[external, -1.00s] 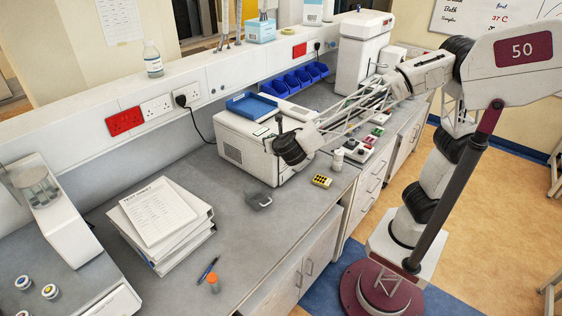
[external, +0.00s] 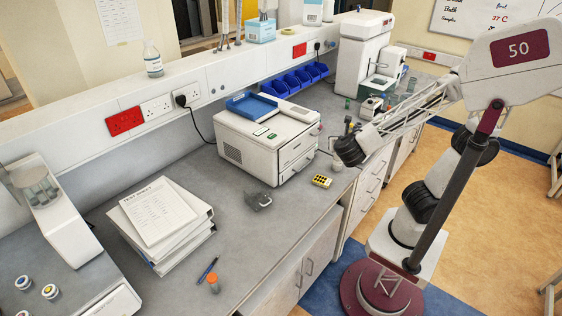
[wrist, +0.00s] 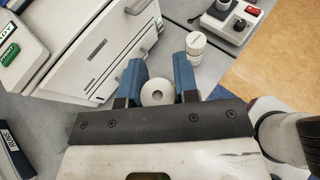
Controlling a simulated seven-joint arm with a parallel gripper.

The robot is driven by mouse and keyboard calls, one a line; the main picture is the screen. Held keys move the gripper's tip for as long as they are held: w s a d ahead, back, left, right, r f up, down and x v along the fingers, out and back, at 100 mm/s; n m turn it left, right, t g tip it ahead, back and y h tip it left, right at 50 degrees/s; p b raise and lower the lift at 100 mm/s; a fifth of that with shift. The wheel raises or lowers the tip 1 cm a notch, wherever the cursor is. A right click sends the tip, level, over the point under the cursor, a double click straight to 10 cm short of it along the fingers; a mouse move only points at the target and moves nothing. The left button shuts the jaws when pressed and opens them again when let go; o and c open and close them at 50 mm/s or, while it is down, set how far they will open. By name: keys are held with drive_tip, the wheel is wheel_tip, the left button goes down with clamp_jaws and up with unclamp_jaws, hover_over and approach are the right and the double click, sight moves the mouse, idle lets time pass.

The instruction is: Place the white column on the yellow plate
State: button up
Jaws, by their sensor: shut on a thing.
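My gripper (wrist: 157,88) has two blue fingers in the wrist view. They are shut on a white round piece (wrist: 157,93) with a small hole in its top, seen end-on, which looks like the white column. A second white ribbed cylinder (wrist: 195,45) stands just beyond the right finger. In the external view my gripper (external: 345,155) is low near the counter's front edge, to the right of the white cabinet; the held piece is hard to make out there. The yellow plate (external: 321,181), small with dark spots, lies on the counter left of and nearer than my gripper.
The white drawer cabinet (external: 266,140) stands close on the left of my gripper, with a blue tray (external: 252,105) on top. A grey device (wrist: 232,18) is beyond the cylinder. A grey clip-like object (external: 258,200) lies left of the yellow plate. Counter around the plate is mostly clear.

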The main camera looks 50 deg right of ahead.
drive_tip(key=s+d+f+m+g+h, duration=0.2)
drive_tip(key=s+d+f, duration=0.1)
drive_tip(key=s+d, duration=0.6)
wheel_tip(320, 180, down, 13)
drive_tip(key=shift+w+a, duration=0.2)
drive_tip(key=shift+a, duration=0.1)
drive_tip(key=shift+w+f, duration=0.1)
hover_over(323, 178)
drive_tip(key=shift+w+f, duration=0.2)
drive_tip(key=shift+f, duration=0.55)
idle(0.4)
drive_tip(key=shift+f, duration=1.75)
drive_tip(key=shift+f, duration=0.1)
